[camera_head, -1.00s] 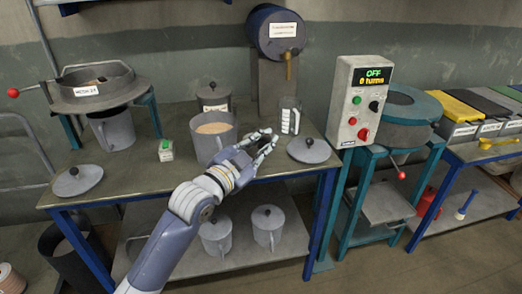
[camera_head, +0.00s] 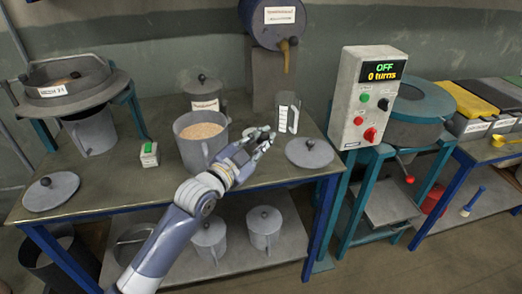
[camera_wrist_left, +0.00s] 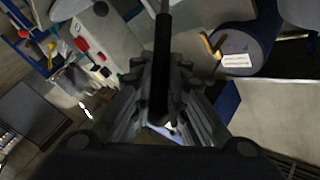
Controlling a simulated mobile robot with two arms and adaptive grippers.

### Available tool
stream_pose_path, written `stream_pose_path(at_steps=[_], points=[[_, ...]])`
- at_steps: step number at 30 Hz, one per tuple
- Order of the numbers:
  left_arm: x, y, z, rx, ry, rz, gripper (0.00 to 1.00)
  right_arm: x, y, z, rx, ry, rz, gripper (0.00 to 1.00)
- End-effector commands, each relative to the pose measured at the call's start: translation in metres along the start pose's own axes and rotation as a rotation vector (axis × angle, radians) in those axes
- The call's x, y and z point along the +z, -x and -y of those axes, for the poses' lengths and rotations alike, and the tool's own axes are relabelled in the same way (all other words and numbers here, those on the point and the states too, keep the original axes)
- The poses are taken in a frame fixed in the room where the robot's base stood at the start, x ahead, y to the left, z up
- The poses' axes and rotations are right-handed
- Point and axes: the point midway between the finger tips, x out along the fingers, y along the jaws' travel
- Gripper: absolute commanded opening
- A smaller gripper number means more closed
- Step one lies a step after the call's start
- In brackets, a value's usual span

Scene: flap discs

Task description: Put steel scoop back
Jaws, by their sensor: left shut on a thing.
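My left gripper (camera_head: 262,143) is above the steel workbench (camera_head: 240,172), between the grey pot filled with tan grain (camera_head: 203,150) and the clear measuring jug (camera_head: 287,112). In the left wrist view its fingers (camera_wrist_left: 160,85) are closed around a slim dark rod (camera_wrist_left: 162,50), which seems to be the steel scoop's handle. The scoop's bowl cannot be made out in either view; in the head view the hand hides what it holds. My right gripper is not in view.
A round lid (camera_head: 310,152) lies at the bench's right end. A lidded pot (camera_head: 203,92) and a blue barrel (camera_head: 273,22) stand behind. A small green-topped box (camera_head: 149,155) and another lid (camera_head: 51,191) are on the left. The control box (camera_head: 368,98) stands right.

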Motion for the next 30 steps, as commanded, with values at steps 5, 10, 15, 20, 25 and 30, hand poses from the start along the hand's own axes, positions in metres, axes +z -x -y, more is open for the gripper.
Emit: stream_pose_path(at_steps=[5,10,15,20,25,30], points=[[0.020,0.001,-0.015,0.001,0.002,0.002,0.00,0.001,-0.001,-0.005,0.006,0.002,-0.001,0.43],[0.030,0.001,-0.023,-0.001,0.000,-0.001,0.00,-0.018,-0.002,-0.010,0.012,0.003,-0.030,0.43],[0.029,0.001,-0.022,-0.001,0.000,-0.001,0.00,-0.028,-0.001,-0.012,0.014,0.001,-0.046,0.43],[0.033,0.002,-0.025,-0.001,0.000,-0.001,0.00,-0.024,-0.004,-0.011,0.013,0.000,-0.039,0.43],[0.032,0.001,-0.025,0.000,0.001,0.000,0.35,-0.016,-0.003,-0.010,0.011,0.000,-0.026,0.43],[0.032,0.001,-0.024,0.000,0.001,0.001,0.35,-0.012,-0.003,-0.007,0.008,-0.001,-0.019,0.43]])
